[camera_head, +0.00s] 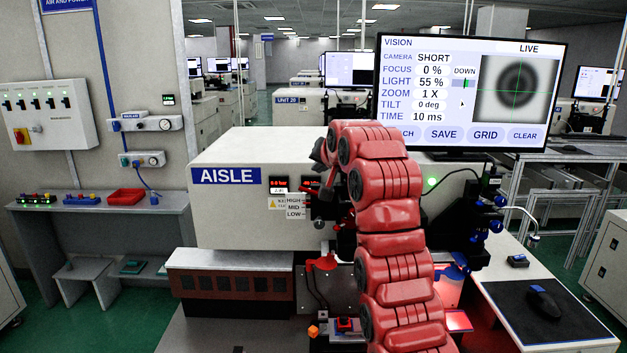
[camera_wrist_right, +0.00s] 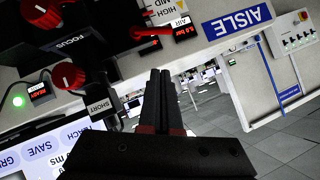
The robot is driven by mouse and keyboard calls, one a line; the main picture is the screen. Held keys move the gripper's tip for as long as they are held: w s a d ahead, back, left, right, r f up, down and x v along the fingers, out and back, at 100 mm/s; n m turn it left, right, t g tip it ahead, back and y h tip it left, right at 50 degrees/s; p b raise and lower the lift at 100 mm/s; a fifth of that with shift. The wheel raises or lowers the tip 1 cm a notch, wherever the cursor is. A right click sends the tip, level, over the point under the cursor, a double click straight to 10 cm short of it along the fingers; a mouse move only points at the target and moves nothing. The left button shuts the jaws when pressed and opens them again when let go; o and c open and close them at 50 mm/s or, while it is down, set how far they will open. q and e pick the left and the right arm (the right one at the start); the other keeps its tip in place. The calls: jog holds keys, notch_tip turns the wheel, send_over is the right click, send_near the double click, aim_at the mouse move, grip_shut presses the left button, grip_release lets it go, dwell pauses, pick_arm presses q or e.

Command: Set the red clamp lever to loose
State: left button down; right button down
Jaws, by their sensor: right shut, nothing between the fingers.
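A red lever-like part (camera_head: 322,262) sits low on the machine front, left of my right arm in the head view; I take it for the clamp lever, but cannot read whether it is tight or loose. My right gripper (camera_head: 321,158) is dark, partly hidden by its red arm, and stands above that part near the machine's front face. In the right wrist view the same gripper (camera_wrist_right: 161,74) has its fingers together with nothing between them. A different red lever (camera_wrist_right: 150,31) shows beside the HIGH/MID scale, apart from the fingertips. My left gripper is out of view.
The AISLE machine housing (camera_head: 240,215) stands left of my arm. A monitor (camera_head: 470,95) stands behind it. Red knobs (camera_wrist_right: 68,75) show in the wrist view. A mouse (camera_head: 543,302) lies on a dark pad at right. Blue-knobbed stages (camera_head: 490,225) stand right of the arm.

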jog(key=b+v, duration=0.2)
jog(key=v, duration=0.7)
jog(key=shift+a, duration=0.25)
jog(key=shift+s+f, duration=0.15)
